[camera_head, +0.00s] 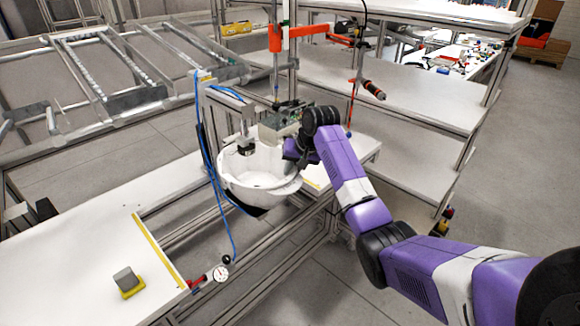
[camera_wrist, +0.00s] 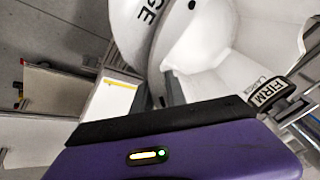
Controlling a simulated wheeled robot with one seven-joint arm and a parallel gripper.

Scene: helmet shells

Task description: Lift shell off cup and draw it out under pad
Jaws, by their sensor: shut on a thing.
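The white helmet shell (camera_head: 258,180) sits open side up, like a bowl, below the press frame at the centre of the head view. In the wrist view the shell (camera_wrist: 222,72) fills the upper right. My gripper (camera_head: 297,160) is shut on the shell's right rim; its fingers are mostly hidden. The dark pad (camera_head: 246,149) hangs from the press rod over the shell's far-left part, inside the rim line. A dark part (camera_head: 256,211) shows under the shell, perhaps the cup; I cannot tell whether they touch. A black "FIRM" label (camera_wrist: 267,93) shows in the wrist view.
The press column with blue hoses (camera_head: 203,140) stands close left of the shell. A dial gauge (camera_head: 221,273) and a grey block on a yellow base (camera_head: 127,281) are at the front left. A red-orange arm (camera_head: 300,32) stands behind. White shelves (camera_head: 420,100) lie right.

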